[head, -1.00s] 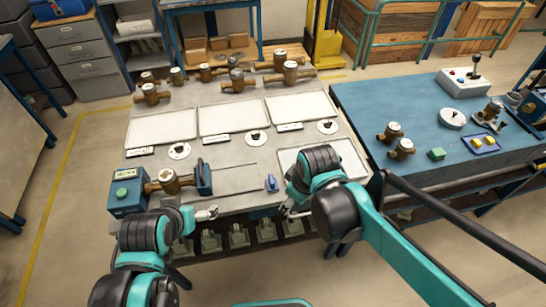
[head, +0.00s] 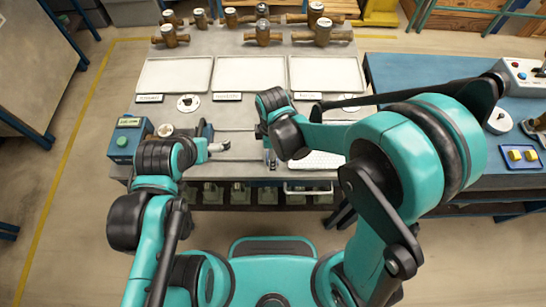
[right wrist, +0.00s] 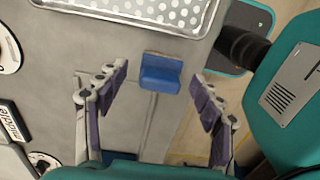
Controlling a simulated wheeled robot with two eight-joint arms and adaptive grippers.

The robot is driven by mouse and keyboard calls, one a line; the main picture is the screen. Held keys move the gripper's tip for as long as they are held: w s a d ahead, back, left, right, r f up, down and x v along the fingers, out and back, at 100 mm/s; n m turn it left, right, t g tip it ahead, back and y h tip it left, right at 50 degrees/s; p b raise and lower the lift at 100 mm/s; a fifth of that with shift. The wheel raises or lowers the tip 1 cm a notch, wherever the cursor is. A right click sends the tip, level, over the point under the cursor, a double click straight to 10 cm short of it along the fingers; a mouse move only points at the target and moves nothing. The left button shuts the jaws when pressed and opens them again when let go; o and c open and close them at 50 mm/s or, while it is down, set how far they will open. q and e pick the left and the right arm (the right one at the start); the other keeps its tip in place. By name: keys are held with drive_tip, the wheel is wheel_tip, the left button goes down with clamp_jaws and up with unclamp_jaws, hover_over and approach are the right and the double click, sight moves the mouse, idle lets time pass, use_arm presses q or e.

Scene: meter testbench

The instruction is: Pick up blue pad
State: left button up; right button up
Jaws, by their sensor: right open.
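The blue pad (right wrist: 161,73) is a small block with a raised part, on the grey bench in the right wrist view. My right gripper (right wrist: 159,82) is open, its two fingers spread on either side of the pad's line, with the pad just beyond or between the tips; contact cannot be told. In the head view the right gripper (head: 270,158) is mostly hidden by its own arm above the bench's front edge. My left gripper (head: 219,147) hovers at the front left of the bench near the meter clamp; whether it is open cannot be told.
A perforated tray (right wrist: 150,12) lies close to the pad. White trays (head: 249,74) and several brass meters (head: 320,30) fill the back. A blue table (head: 415,68) stands right.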

drive_tip(key=shift+f, duration=0.7)
drive_tip(key=c, duration=1.2)
drive_tip(key=shift+r, duration=0.15)
drive_tip(key=shift+c, duration=0.2)
drive_tip(key=shift+r, duration=0.65)
wheel_tip(320, 180, up, 3)
drive_tip(key=shift+p, duration=0.8)
drive_tip(key=s+d+r+p, duration=0.3)
drive_tip(key=s+d+r, duration=0.3)
drive_tip(key=s, duration=0.3)
drive_tip(key=shift+d+r, duration=0.3)
drive_tip(key=shift+d, duration=0.35)
drive_tip(key=shift+s, duration=0.1)
